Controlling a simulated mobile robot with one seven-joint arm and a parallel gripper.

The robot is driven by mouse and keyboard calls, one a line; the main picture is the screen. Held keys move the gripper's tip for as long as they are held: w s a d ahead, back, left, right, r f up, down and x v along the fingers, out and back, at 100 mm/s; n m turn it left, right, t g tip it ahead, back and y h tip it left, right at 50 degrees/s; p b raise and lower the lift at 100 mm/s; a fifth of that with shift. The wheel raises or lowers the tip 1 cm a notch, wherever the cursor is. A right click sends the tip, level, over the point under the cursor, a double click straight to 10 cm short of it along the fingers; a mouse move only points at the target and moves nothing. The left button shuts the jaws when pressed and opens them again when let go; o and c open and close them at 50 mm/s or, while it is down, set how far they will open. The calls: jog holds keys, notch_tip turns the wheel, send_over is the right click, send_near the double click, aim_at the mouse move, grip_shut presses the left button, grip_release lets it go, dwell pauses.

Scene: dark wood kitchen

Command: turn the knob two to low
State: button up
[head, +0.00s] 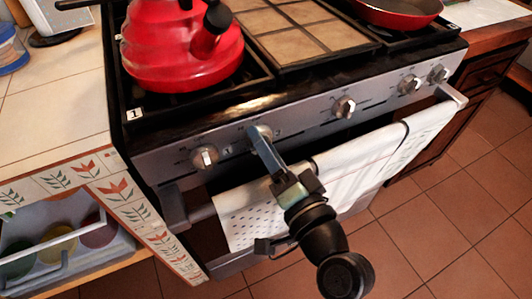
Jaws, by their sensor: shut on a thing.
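The stove's front panel (312,117) carries a row of several round silver knobs. Knob two (264,130), second from the left, is mostly hidden behind my fingers. My gripper (259,137) reaches up to it from the lower right and is shut on it. The exact angle of knob two cannot be read from this view. The first knob (205,157) is to the left of my fingers, and the third knob (344,107) is to the right, apart from them.
A red kettle (185,50) stands on the left burner, and a red pan (398,10) is at the back right. A white towel (390,152) hangs on the oven handle (452,95), close below my gripper. A tiled counter (55,105) borders the stove's left side. The floor at right is clear.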

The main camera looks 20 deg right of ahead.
jog(key=shift+f+n+b, duration=0.1)
jog(key=shift+n+b, duration=0.95)
jog(key=shift+n, duration=0.55)
jog(key=o, duration=1.4)
jog(key=shift+s+d+b, duration=0.15)
jog(key=shift+s+b, duration=0.1)
jog(key=shift+s, duration=3)
jog(key=shift+s+d+b, duration=0.1)
jog(key=shift+s+b, duration=0.15)
jog(key=shift+s, duration=3)
